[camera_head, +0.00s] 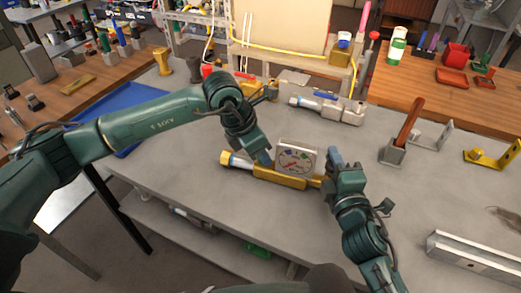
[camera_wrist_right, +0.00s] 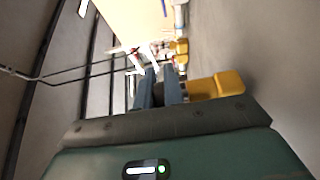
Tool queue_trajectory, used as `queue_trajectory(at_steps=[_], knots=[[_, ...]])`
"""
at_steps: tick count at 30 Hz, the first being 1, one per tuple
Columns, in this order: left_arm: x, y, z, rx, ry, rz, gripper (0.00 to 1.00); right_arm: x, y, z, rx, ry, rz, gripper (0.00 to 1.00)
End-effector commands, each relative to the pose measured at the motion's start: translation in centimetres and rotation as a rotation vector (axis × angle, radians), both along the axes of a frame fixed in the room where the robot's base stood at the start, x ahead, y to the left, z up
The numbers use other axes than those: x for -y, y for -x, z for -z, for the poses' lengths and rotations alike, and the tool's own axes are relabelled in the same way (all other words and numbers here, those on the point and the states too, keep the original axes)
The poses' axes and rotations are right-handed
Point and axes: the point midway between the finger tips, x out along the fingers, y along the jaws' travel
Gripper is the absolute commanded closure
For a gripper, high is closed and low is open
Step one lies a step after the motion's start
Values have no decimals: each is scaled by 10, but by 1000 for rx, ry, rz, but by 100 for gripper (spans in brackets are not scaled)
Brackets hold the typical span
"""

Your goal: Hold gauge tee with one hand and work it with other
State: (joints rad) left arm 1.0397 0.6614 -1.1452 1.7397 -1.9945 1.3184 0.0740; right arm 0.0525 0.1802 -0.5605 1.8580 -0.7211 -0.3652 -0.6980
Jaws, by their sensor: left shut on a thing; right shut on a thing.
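The gauge tee (camera_head: 280,179) lies on the grey bench top, a yellow body with a square white dial (camera_head: 297,158) standing on it. My right gripper (camera_head: 328,182) is shut at the tee's right end, on a yellow part. In the right wrist view its two fingers (camera_wrist_right: 160,88) are close together, with a yellow block (camera_wrist_right: 216,85) beside them. The exact grip is hidden.
Behind stands a grey and white fitting (camera_head: 335,109) with a blue part. To the right are a block with a brown handle (camera_head: 393,150), a yellow bracket (camera_head: 488,157) and a metal channel (camera_head: 470,260). A blue mat (camera_head: 125,105) lies left. The front bench is clear.

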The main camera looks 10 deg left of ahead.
Motion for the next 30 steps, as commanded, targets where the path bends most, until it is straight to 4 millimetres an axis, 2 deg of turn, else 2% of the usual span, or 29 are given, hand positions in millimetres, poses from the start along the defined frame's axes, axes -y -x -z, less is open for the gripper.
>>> queue_trajectory(at_steps=[11, 12, 19, 26, 30], knots=[[0, 0, -1, 2, 1, -3, 96, 0, 0, 0, 0, -1, -1, 100], [0, 0, -1, 2, 1, -3, 70, 0, 0, 0, 0, -1, -1, 100], [0, 0, 0, 1, 0, -1, 51, 0, 0, 0, 0, -1, -1, 100], [0, 0, -1, 1, 0, -1, 51, 0, 0, 0, -1, -1, -1, 100], [-3, 2, -11, 3, 0, -1, 51, 0, 0, 0, -1, -1, -1, 100]])
